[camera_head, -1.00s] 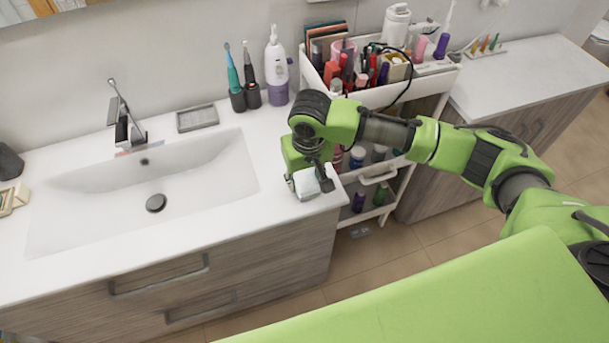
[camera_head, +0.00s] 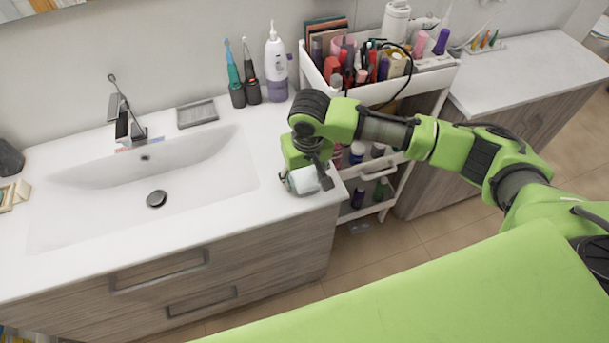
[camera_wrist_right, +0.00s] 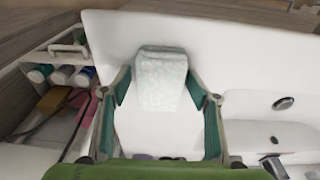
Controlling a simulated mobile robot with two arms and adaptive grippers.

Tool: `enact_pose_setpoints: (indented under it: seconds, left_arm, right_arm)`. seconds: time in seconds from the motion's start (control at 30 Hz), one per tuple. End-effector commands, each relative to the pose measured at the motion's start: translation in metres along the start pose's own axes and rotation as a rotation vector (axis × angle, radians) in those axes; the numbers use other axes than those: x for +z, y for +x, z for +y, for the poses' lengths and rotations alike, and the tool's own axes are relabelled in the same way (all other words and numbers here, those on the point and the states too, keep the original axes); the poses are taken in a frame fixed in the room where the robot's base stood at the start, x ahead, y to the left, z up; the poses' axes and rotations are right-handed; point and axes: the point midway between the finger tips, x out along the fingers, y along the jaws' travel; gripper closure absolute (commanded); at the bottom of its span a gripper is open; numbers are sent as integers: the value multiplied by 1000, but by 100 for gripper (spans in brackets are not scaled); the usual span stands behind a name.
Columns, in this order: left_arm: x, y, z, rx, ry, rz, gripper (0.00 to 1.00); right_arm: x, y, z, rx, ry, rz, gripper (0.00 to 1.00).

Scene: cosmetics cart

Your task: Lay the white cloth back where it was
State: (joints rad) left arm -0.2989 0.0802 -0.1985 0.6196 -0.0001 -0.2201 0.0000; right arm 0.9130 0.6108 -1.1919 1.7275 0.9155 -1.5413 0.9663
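The white cloth (camera_head: 304,181) is a small folded bundle at the front right corner of the white counter, right of the sink. It appears to rest on the counter. My right gripper (camera_head: 305,178) is over it with one finger on each side. In the right wrist view the cloth (camera_wrist_right: 160,80) sits between the spread fingers (camera_wrist_right: 160,92), with narrow gaps on both sides. The gripper partly hides the cloth in the head view. My left gripper is in neither view.
The sink basin (camera_head: 190,176) lies left of the cloth. A white cosmetics cart (camera_head: 384,95) full of bottles stands close on the right. The counter's front edge is close to the cloth.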

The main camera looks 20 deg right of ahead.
Motion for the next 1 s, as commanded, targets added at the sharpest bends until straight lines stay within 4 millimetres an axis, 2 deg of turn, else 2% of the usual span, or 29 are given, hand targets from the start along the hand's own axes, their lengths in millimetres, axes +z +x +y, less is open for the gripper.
enact_pose_setpoints:
  seconds: [0.17, 0.4, 0.6, 0.8, 1.0]
  left_arm:
    - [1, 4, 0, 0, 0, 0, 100]
    - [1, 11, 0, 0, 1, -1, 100]
    - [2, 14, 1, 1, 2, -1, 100]
    - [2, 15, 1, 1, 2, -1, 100]
    - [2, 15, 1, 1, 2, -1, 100]
  right_arm:
    - [-2, -21, 0, -2, 1, 4, 45]
    - [-2, -74, 0, -2, 0, 5, 45]
    - [-2, -109, 0, -1, 0, 4, 45]
    - [-1, -124, 0, -1, 1, 1, 45]
    - [-1, -125, 0, -1, 1, 0, 45]
